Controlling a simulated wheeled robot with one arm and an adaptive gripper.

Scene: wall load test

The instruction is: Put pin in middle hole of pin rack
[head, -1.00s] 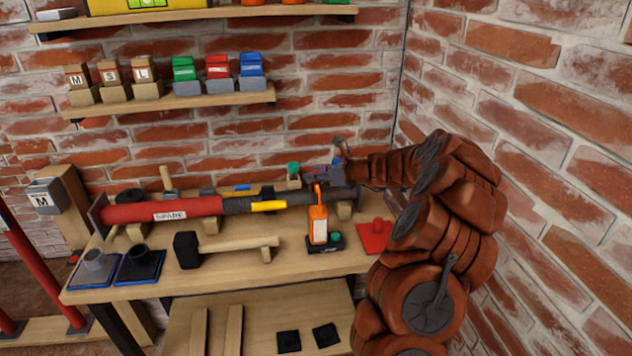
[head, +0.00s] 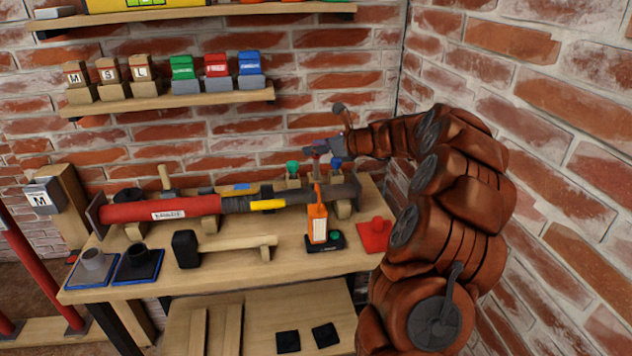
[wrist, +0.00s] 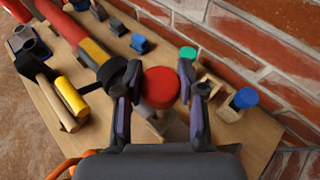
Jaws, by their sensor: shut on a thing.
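A red-headed pin (wrist: 160,87) is between the two fingers of my gripper (wrist: 160,92), which is shut on it. The head view shows my gripper (head: 316,148) above the back right of the bench, with a bit of the red pin (head: 316,162) under it. The wooden pin rack (wrist: 228,108) is partly hidden behind the right finger in the wrist view. A green-headed pin (wrist: 187,53) and a blue-headed pin (wrist: 245,98) stand at its two ends. The head view also shows the green pin (head: 293,168) and blue pin (head: 336,163). The middle hole is hidden.
A red and black tube (head: 160,210) lies across the bench in front of the rack. An orange device (head: 317,224), a mallet (head: 187,250) and a red pad (head: 372,237) are nearer the front. Brick walls stand close behind and to the right.

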